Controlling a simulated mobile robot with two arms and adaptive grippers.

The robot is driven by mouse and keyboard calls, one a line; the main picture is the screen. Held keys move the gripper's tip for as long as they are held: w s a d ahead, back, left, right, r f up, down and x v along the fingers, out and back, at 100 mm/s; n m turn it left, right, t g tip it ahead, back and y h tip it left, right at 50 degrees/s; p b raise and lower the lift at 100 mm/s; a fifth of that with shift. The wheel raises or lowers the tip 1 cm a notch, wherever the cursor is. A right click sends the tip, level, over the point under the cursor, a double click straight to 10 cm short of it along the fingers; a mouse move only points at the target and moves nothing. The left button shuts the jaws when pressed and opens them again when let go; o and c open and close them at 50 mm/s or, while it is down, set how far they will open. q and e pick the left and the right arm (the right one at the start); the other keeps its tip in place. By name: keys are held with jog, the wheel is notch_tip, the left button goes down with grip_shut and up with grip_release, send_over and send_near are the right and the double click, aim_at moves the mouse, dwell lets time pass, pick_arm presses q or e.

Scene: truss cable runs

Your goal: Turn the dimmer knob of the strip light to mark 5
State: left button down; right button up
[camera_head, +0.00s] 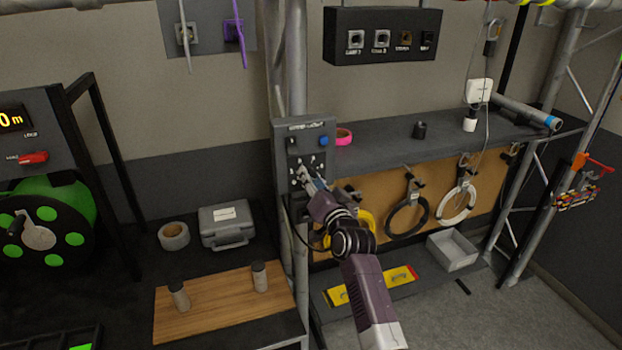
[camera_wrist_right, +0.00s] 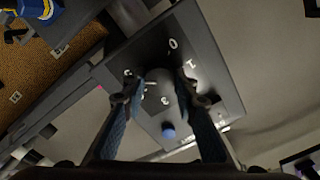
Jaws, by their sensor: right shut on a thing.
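The dimmer panel (camera_head: 297,126) is a grey box on the upright truss post, with a dark switch and a blue button (camera_head: 323,141) near its top. My right gripper (camera_head: 308,181) is at the panel's lower part and covers most of the knob in the head view. In the right wrist view its two fingers (camera_wrist_right: 164,92) are shut on the grey dimmer knob (camera_wrist_right: 160,80). White marks (camera_wrist_right: 173,44) stand around the knob on the dark panel face. Which mark the knob points to cannot be told. My left gripper is not in view.
A grey shelf (camera_head: 385,145) with a pink tape roll (camera_head: 343,136) and a dark cup is right of the panel. Coiled cables (camera_head: 408,217) hang below it. A wooden board (camera_head: 220,303) and a grey case (camera_head: 226,226) lie at left. A green cable reel stands far left.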

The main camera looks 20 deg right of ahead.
jog(key=o, duration=1.1)
jog(key=shift+o, duration=0.2)
jog(key=shift+s, duration=0.1)
jog(key=s, duration=1.1)
jog(key=shift+s+d, duration=0.15)
jog(key=shift+s, duration=0.25)
jog(key=shift+f, duration=0.1)
